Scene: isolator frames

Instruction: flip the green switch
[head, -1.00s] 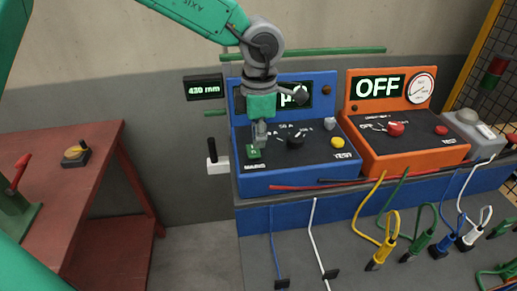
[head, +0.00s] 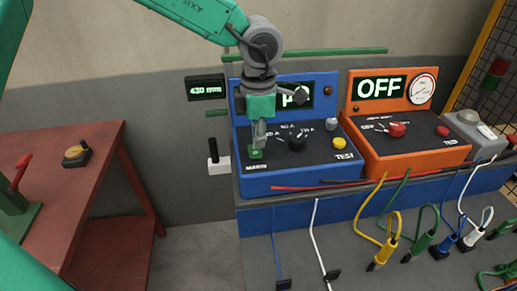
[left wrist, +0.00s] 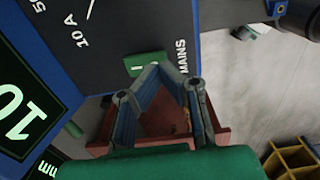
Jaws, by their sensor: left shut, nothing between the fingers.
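The green switch (head: 255,154) is a small green rocker at the left front of the blue box's black panel, near the MAINS label. It also shows in the left wrist view (left wrist: 139,66), just beyond my fingertips, with a pale mark on it. My left gripper (head: 259,143) is shut and empty, pointing down with its tips at the switch's back edge. The fingertips also show in the left wrist view (left wrist: 156,68). I cannot tell whether they touch the switch. The fingers hide part of it. My right gripper is not in view.
The blue box (head: 290,181) also has a black knob (head: 296,143) and a yellow TEST button (head: 339,143). An orange box (head: 413,156) reading OFF stands to its right. Red and black leads lie along the front; coloured plugs stand below. A red table (head: 92,140) is at left.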

